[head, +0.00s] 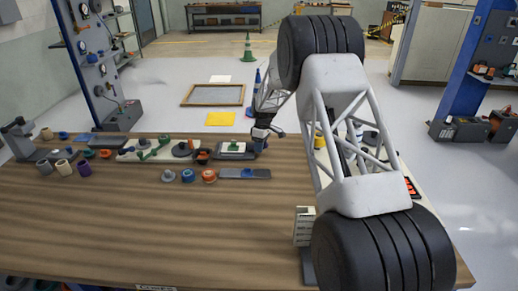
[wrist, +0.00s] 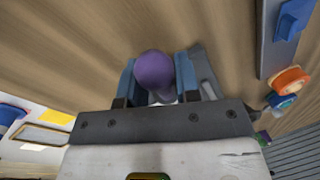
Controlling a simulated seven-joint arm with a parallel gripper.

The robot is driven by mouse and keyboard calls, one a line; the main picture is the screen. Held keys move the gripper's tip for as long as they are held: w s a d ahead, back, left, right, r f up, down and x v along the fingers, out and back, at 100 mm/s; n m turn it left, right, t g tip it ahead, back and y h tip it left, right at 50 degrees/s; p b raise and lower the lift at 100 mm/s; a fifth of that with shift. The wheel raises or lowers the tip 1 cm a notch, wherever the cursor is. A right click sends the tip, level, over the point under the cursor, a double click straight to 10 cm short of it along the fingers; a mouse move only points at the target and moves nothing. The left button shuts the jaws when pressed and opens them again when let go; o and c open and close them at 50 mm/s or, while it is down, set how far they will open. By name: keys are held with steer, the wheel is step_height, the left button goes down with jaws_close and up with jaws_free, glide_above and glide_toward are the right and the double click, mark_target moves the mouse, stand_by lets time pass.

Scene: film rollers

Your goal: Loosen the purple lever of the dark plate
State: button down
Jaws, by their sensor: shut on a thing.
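The purple lever (wrist: 154,70) shows as a round purple knob between the two blue fingers of my gripper (wrist: 157,78) in the wrist view. My gripper is shut on it. A narrow grey part (wrist: 204,68) beside the right finger may belong to its dark plate; most of that plate is hidden by the gripper. In the head view my gripper (head: 262,137) is low at the table's far edge, and I cannot make out the purple lever there.
A grey plate with a blue lever (head: 245,173) lies nearby on the wooden table (head: 150,225); its blue lever also shows in the wrist view (wrist: 292,20). Orange and blue rings (wrist: 288,80) lie beside it. Several rollers and parts stand to the left. The table's front left is clear.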

steer(key=shift+w+d+n, duration=0.2)
steer(key=shift+w+n, duration=0.35)
steer(key=shift+n, duration=0.65)
steer(key=c, duration=0.9)
jaws_free()
steer(key=shift+o, duration=0.2)
steer(key=shift+r, duration=0.1)
step_height(320, 180, up, 8)
steer(key=w, duration=0.1)
steer(key=shift+w+f, duration=0.25)
steer(key=shift+d, duration=0.1)
